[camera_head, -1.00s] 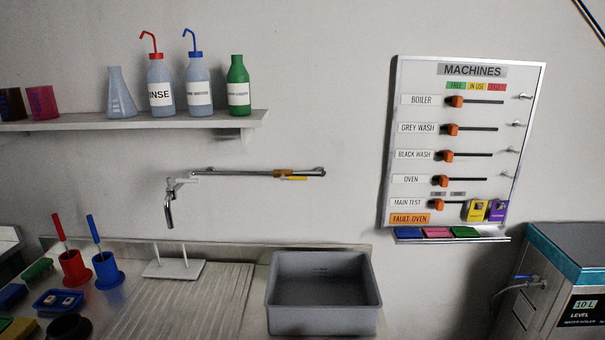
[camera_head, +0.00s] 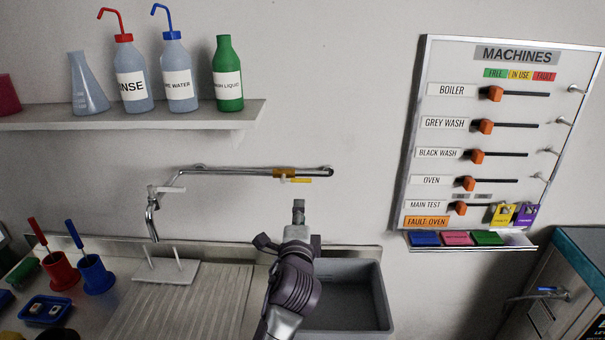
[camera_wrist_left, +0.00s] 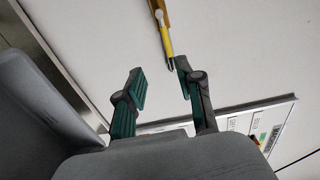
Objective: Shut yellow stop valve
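The yellow stop valve (camera_head: 299,180) sits on the horizontal metal wall pipe (camera_head: 235,171), near its right end. Its yellow lever lies roughly along the pipe, just below it. My left gripper (camera_head: 298,206) is just below the valve, in front of the wall. In the left wrist view, the yellow lever (camera_wrist_left: 166,41) shows at the top. There the left gripper (camera_wrist_left: 160,86) is open, with its fingers spread and nothing between them. The lever tip is close to the right-hand finger; I cannot tell whether they touch. My right gripper is not in view.
A grey basin (camera_head: 350,300) lies below the valve, partly hidden by my left arm. A tap (camera_head: 152,212) hangs at the pipe's left end. The bottle shelf (camera_head: 130,118) is above left. The MACHINES board (camera_head: 408,170) is at right.

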